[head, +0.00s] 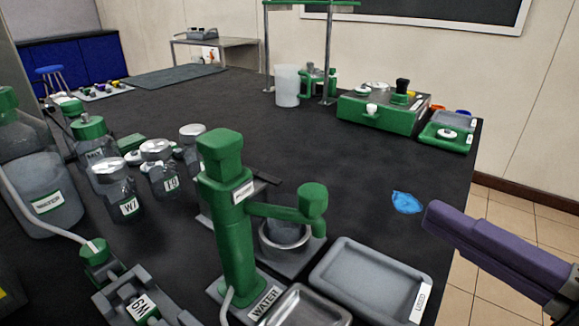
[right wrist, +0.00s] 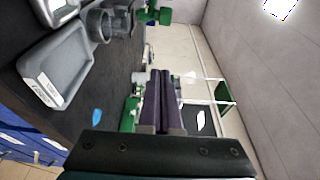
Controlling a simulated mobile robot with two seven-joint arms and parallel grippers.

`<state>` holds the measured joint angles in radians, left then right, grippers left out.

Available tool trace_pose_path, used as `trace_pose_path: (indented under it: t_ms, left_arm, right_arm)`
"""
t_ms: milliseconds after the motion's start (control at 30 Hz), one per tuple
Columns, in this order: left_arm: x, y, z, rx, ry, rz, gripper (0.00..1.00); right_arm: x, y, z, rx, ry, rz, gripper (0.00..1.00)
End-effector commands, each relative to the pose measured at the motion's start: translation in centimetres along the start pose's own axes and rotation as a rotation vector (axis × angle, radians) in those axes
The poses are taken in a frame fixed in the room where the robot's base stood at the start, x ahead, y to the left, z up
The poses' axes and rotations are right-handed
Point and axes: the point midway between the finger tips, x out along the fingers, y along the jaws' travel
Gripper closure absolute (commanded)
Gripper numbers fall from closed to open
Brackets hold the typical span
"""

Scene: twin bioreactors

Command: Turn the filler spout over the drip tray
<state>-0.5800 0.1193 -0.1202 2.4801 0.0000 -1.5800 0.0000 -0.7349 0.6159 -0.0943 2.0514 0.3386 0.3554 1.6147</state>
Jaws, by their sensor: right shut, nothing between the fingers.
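The green filler (head: 230,220) stands upright at the front middle of the bench. Its green spout (head: 285,212) points right and ends in a knob and a short down-turned nozzle, above or close to a round grey holder (head: 285,242). A small grey tray (head: 300,308), cut by the bottom edge beside the WATER label, looks like the drip tray; the spout is not over it. My right gripper (head: 432,215) is shut and empty, right of the spout and clear of it. Its purple fingers also show together in the right wrist view (right wrist: 163,75). My left gripper is out of view.
A larger grey tray marked USED (head: 325,275) lies right of the small tray. A blue patch (head: 406,202) lies near the bench's right edge. Several bottles (head: 118,185) crowd the left. A green device (head: 375,112) stands at the back right. The middle of the bench is bare.

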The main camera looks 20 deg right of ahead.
Motion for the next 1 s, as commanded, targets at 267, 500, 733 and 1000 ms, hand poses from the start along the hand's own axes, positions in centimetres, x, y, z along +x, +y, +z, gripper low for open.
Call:
trace_pose_path:
  t_ms: [267, 500, 733, 1000]
  left_arm:
    - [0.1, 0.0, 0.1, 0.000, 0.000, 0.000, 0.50]
    - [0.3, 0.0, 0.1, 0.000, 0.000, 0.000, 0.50]
    - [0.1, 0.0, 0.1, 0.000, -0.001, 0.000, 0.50]
    - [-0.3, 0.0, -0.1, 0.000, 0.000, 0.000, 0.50]
  right_arm:
    - [3.0, -0.2, 0.0, 0.013, -0.002, -0.007, 1.00]
    - [7.5, -0.2, 0.0, 0.013, -0.002, -0.005, 1.00]
    - [9.7, -0.2, 0.9, 0.018, -0.003, 0.001, 1.00]
    - [8.8, -0.2, 3.5, 0.015, -0.003, 0.000, 1.00]
